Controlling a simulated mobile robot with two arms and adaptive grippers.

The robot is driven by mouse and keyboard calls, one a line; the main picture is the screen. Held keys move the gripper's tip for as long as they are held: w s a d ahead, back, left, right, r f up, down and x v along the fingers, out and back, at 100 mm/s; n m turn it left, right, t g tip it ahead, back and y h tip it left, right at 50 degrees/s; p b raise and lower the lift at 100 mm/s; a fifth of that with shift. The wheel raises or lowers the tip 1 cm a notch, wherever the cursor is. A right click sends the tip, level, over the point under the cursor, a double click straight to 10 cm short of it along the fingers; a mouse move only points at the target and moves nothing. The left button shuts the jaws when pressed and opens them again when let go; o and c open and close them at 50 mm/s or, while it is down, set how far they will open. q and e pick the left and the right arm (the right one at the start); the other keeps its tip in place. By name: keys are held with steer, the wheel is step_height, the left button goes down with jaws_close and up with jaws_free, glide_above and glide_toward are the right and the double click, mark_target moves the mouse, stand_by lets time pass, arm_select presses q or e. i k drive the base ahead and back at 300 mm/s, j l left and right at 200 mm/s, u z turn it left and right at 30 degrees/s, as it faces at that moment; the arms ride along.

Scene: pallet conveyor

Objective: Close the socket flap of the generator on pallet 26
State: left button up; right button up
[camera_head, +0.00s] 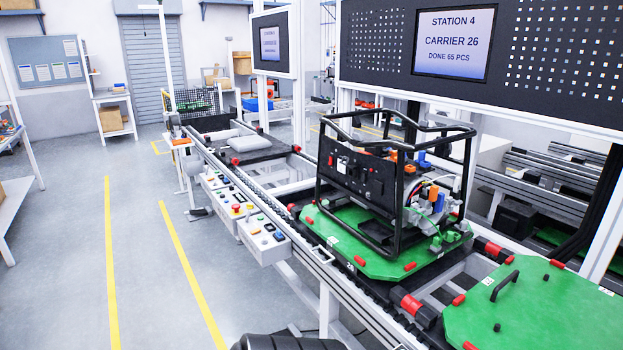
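The generator (371,180) stands upright in its black tube frame on a green pallet (340,236) on the conveyor, right of the picture's middle. The screen (454,42) above reads Station 4, Carrier 26; the small label on the pallet's front edge is hard to read. The generator's dark control panel (352,178) faces left, with small red, white and orange parts. The socket flap is too small to make out, so I cannot tell how far open it is. Neither of my grippers is in view.
A button console (263,240) runs along the conveyor's near side. An empty green pallet (540,310) with a black handle is at the lower right. Another carrier with grey parts (250,142) sits farther back. The grey floor (150,260) with yellow lines is clear on the left.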

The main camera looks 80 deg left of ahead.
mark_target(348, 161)
steer(key=u, duration=2.05)
